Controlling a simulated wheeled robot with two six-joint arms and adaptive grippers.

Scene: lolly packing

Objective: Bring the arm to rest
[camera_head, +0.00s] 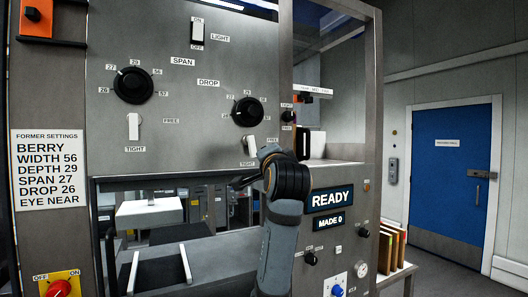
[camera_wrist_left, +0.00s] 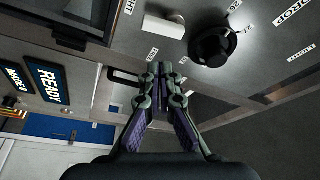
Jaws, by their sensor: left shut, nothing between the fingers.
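My left arm rises from the bottom of the head view, in front of the machine's grey panel (camera_head: 335,180). My left gripper (camera_head: 240,183) is a dark shape beside the wrist, below the DROP knob (camera_head: 248,111) and its white lever (camera_head: 250,145). In the left wrist view my left gripper (camera_wrist_left: 160,72) has its fingertips together with nothing between them. The DROP knob (camera_wrist_left: 212,45) and white lever (camera_wrist_left: 163,25) lie beyond the fingertips there. I see no contact with the panel, though the exact gap is unclear. My right gripper is in neither view.
A SPAN knob (camera_head: 133,85) and light switch (camera_head: 198,32) are on the upper panel. The display (camera_head: 331,197) reads READY. Below the panel is an opening with a white block (camera_head: 149,212) and rails. A red knob (camera_head: 58,288) is lower left; a blue door (camera_head: 451,172) is right.

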